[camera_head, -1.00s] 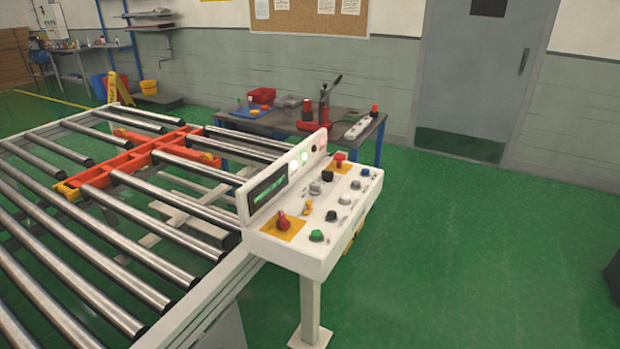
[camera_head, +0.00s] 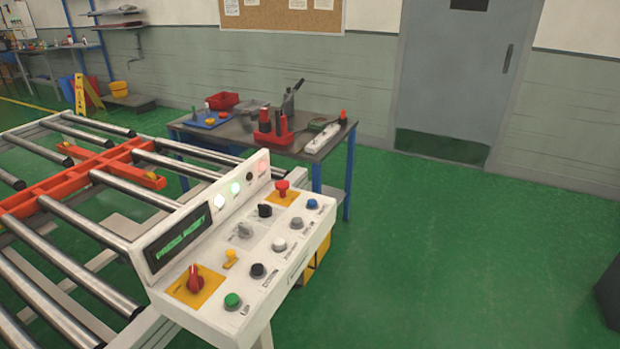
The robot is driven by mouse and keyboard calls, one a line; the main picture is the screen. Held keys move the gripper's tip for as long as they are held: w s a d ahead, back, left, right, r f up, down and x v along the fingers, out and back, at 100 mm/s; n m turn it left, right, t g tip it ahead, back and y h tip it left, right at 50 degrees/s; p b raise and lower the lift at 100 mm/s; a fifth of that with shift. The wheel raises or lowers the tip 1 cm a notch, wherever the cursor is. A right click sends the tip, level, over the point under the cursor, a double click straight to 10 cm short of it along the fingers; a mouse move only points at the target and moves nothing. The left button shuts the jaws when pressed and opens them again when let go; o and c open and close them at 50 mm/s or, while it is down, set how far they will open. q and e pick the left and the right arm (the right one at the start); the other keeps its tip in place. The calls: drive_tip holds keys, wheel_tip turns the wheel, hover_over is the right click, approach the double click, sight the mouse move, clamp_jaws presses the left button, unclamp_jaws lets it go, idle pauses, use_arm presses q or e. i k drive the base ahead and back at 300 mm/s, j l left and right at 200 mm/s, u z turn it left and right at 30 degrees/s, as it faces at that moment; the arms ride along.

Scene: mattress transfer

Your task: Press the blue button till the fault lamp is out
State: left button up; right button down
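The white control console (camera_head: 215,318) stands at the end of the roller conveyor, in the lower middle of the head view. The blue button (camera_head: 312,203) is at the far right corner of its sloped top, beside the red mushroom button (camera_head: 282,187). A row of lamps is on the raised back panel. The reddish lamp (camera_head: 262,168) at its far end looks lit, and a green lamp (camera_head: 235,188) and a white lamp (camera_head: 219,200) glow. The display (camera_head: 181,236) shows green text, seemingly "PRESS RESET". Neither of my grippers is in view.
The roller conveyor (camera_head: 70,262) with an orange frame (camera_head: 78,178) fills the left. A workbench (camera_head: 326,138) with tools stands behind the console. Green floor (camera_head: 440,250) is open to the right, with a dark object (camera_head: 609,292) at the right edge.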

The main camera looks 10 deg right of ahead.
sight(312, 203)
drive_tip(key=i+l+u, duration=0.25)
drive_tip(key=l, duration=0.35)
drive_tip(key=i+l+u, duration=0.1)
drive_tip(key=i+l, duration=0.15)
drive_tip(key=i+l+u, duration=0.1)
drive_tip(key=l, duration=0.3)
drive_tip(key=i+l+u, duration=0.15)
drive_tip(key=l, duration=0.2)
drive_tip(key=i+l+u, duration=0.1)
drive_tip(key=l, duration=0.25)
drive_tip(key=i, duration=0.05)
